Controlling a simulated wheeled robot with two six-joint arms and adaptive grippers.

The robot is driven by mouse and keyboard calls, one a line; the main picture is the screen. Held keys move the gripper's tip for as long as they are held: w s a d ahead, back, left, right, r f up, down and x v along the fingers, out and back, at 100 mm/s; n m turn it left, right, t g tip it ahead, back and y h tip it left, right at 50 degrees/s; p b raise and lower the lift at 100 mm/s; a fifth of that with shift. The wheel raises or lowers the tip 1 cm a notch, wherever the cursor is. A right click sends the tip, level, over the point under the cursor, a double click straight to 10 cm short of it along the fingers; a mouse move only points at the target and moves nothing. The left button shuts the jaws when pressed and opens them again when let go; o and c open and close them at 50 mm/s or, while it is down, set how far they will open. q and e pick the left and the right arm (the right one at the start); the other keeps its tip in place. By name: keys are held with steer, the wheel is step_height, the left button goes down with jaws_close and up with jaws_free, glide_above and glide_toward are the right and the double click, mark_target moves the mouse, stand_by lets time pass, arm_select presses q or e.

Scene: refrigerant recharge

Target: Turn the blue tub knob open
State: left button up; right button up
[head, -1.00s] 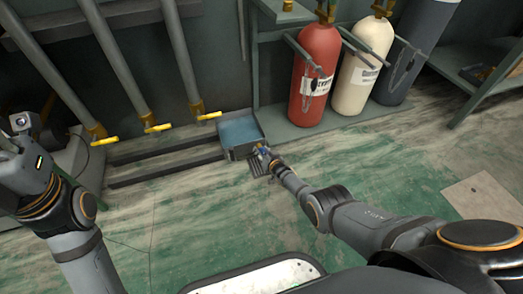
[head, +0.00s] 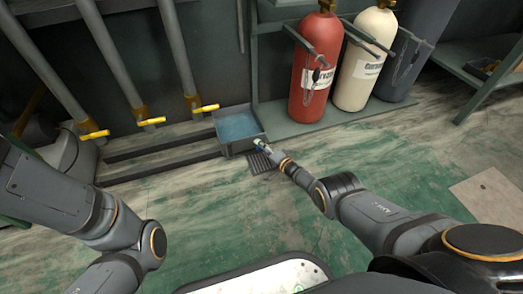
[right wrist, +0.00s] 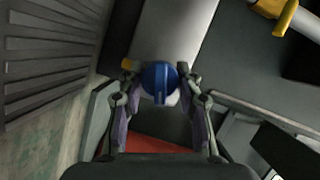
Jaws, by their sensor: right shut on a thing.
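The grey tub (head: 236,146) with blue liquid in it stands on the floor at the wall in the head view. My right gripper (head: 259,144) is at its near right corner. In the right wrist view the round blue knob (right wrist: 160,80), with a raised bar across it, sits between the two fingertips of my right gripper (right wrist: 161,84), which is shut on it. In the head view the knob is too small and too covered by the gripper to make out clearly. My left arm (head: 75,205) is at the left, with its gripper out of view.
A floor grate (head: 259,163) lies just in front of the tub. A red cylinder (head: 315,75) and a cream cylinder (head: 367,62) stand to the right. Pipes with yellow-handled valves (head: 150,121) are at the left. The green floor in front is clear.

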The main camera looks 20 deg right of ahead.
steer(key=shift+d+f+m+t+y+b, duration=0.1)
steer(key=shift+m+t+y+b, duration=0.45)
steer(key=shift+m+b, duration=0.85)
steer(key=shift+m, duration=0.4)
steer(key=o, duration=1.1)
steer(key=shift+o, duration=0.3)
